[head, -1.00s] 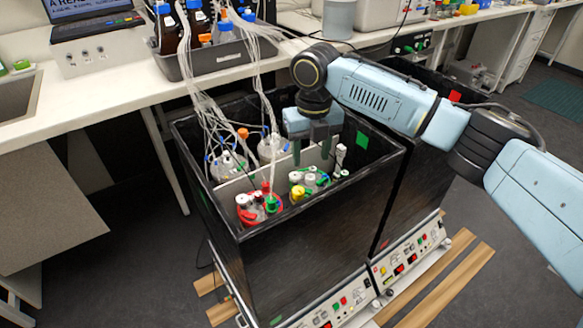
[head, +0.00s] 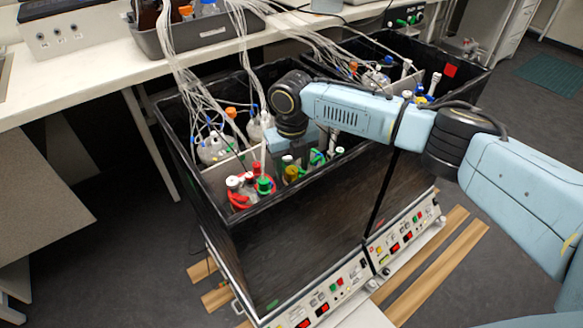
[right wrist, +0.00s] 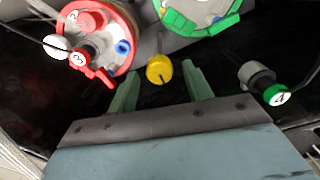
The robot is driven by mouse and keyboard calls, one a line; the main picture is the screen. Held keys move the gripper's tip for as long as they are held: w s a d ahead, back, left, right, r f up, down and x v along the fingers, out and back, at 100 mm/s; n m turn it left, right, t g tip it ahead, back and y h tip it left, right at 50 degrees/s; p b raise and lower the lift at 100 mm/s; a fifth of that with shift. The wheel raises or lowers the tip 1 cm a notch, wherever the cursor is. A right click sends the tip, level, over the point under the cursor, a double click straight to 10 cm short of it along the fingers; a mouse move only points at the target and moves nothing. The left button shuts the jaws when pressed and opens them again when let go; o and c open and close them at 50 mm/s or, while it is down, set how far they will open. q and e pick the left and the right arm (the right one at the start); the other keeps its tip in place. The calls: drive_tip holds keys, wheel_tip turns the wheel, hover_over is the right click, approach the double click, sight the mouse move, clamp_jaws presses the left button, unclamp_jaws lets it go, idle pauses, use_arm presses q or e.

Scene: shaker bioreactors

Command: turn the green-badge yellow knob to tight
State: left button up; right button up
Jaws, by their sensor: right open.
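The yellow knob (right wrist: 159,69) shows in the right wrist view, round with a dark line across its top. It lies between the tips of the green fingers of my right gripper (right wrist: 161,76), which is open. I cannot tell how deep the fingers reach around it. In the head view the yellow knob (head: 291,173) is just below my right gripper (head: 288,154), inside the left black box, partly hidden. A green-ringed vessel top (right wrist: 195,15) is beside it in the wrist view. My left gripper is not in view.
The left box's dark front wall (head: 290,235) stands close to the gripper. A red-ringed vessel top (right wrist: 98,40) and a green-capped tube marked 4 (right wrist: 277,95) flank it. Tubing (head: 185,70) hangs at the left. A second box (head: 440,60) stands to the right.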

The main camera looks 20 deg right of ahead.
drive_tip(key=shift+f, duration=0.3)
drive_tip(key=c, duration=1)
